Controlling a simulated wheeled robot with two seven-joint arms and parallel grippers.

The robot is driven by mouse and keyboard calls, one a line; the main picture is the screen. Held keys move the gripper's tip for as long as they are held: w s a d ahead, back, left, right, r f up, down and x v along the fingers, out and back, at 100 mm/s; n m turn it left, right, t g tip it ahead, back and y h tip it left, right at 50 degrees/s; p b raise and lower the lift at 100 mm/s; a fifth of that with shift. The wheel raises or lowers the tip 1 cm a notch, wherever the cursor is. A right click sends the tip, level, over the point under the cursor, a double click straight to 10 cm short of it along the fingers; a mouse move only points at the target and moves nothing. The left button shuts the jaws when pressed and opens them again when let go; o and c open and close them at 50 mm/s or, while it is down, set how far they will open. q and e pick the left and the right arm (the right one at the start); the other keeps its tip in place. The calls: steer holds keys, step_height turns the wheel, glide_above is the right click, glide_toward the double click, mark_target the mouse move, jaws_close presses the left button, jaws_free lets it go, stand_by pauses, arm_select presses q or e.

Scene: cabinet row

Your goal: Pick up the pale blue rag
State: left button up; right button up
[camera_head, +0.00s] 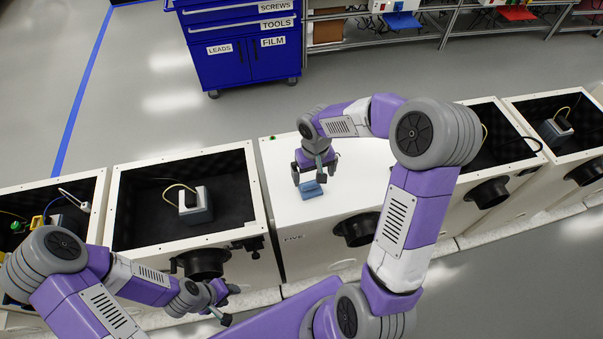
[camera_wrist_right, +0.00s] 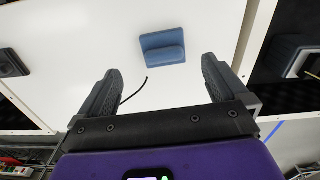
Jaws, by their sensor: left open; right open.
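The pale blue rag (camera_head: 311,190) lies folded on the white top of the closed cabinet marked FIVE (camera_head: 345,178). In the right wrist view the rag (camera_wrist_right: 163,47) shows above and between the fingertips, apart from both. My right gripper (camera_head: 314,179) is open and empty, pointing down over the cabinet top just behind the rag; it also shows in the right wrist view (camera_wrist_right: 162,78). My left gripper (camera_head: 229,303) is at the lower left, in front of the cabinet row, away from the rag. It is open, with nothing visible in it.
Open dark-lined cabinets stand on both sides, one holding a grey device (camera_head: 195,207) with a yellow cable. Black round ports (camera_head: 357,230) stick out of the fronts. A thin black cord (camera_wrist_right: 134,90) lies near the rag. A blue tool cabinet (camera_head: 243,45) stands behind across clear floor.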

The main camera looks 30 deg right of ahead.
mark_target(311, 184)
steer(key=f, duration=0.2)
steer(key=f+b, duration=0.1)
steer(key=f, duration=0.2)
steer(key=w+f, duration=0.1)
steer(key=f, duration=0.1)
steer(key=shift+a+f+b, duration=0.15)
steer(key=shift+f+b, duration=0.1)
steer(key=shift+b, duration=0.15)
steer(key=c, duration=1.1)
steer(key=shift+o, duration=0.2)
step_height(311, 184, up, 10)
steer(key=shift+r+p, duration=0.1)
steer(key=shift+p, duration=1.05)
